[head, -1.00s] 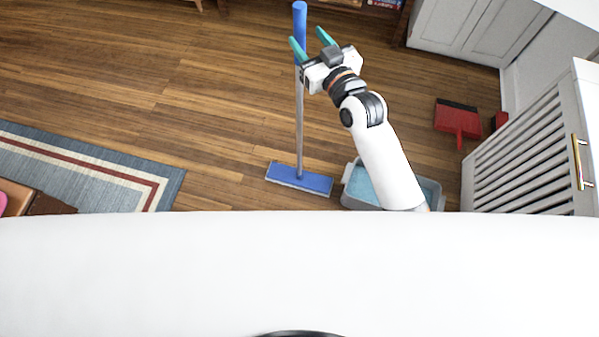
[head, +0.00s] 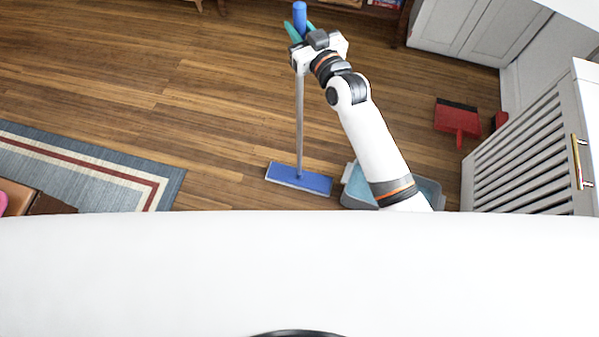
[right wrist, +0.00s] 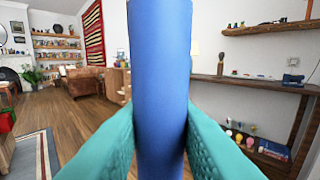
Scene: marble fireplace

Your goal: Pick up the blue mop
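The blue mop (head: 299,130) stands upright on the wooden floor, with a flat blue head, a grey pole and a blue handle at the top. My right gripper (head: 299,27) is at the blue handle, one teal finger on each side. In the right wrist view the blue handle (right wrist: 160,70) fills the middle, and both teal fingers (right wrist: 160,115) press against its sides with no gap seen. The right gripper looks shut on the handle. My left gripper is not in view.
A grey bucket (head: 353,195) stands right of the mop head, partly hidden by my right arm. A red dustpan (head: 458,119) lies near the white slatted cabinet (head: 520,155). A striped rug (head: 90,165) lies at left. The floor left of the mop is clear.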

